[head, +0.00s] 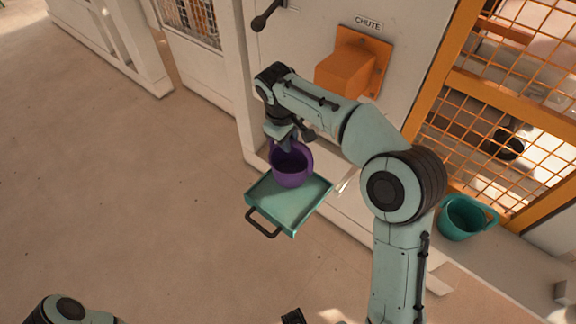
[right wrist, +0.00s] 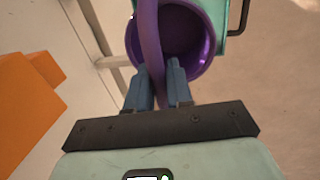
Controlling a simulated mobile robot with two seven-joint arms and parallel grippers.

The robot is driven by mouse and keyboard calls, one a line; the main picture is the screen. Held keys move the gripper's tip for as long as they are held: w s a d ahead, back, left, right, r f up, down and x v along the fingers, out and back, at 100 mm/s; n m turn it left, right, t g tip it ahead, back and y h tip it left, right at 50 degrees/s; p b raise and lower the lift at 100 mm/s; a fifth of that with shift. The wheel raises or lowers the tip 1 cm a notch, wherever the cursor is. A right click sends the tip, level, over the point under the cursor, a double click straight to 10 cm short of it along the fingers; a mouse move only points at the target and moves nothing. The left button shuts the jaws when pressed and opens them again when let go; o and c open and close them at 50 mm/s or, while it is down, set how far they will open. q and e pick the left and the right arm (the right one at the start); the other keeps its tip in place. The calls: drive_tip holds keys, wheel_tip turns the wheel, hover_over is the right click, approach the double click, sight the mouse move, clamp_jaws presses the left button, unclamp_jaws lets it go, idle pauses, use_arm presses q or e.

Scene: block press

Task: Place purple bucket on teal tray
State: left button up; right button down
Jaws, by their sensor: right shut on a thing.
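The purple bucket (head: 292,171) is upright over the teal tray (head: 303,208) in the head view. I cannot tell whether its base touches the tray. My right gripper (head: 286,143) is above the bucket at its back side. In the right wrist view the fingers of my right gripper (right wrist: 158,70) are shut on the purple bucket's handle (right wrist: 150,45), and the bucket's dark open mouth (right wrist: 182,28) shows beyond them. A strip of the teal tray (right wrist: 223,12) shows behind the bucket.
A white wall panel with an orange chute (head: 345,70) stands behind the tray. A teal bucket (head: 466,218) stands at the right, by an orange mesh frame (head: 440,75). The floor left of the tray is clear.

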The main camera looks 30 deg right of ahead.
drive_tip(key=b, duration=0.1)
hover_over(290, 170)
drive_tip(key=f, duration=0.9)
drive_tip(key=shift+s+a+f, duration=0.15)
drive_tip(key=shift+a+f, duration=0.05)
drive_tip(key=shift+a, duration=0.2)
drive_tip(key=shift+f, duration=0.1)
drive_tip(key=c, duration=1)
unclamp_jaws()
drive_tip(key=r, duration=0.4)
drive_tip(key=a+r+p, duration=0.1)
drive_tip(key=r, duration=0.3)
drive_tip(key=s+a+r, duration=0.1)
drive_tip(key=r, duration=0.3)
drive_tip(key=shift+a+p, duration=0.1)
drive_tip(key=shift+p, duration=0.2)
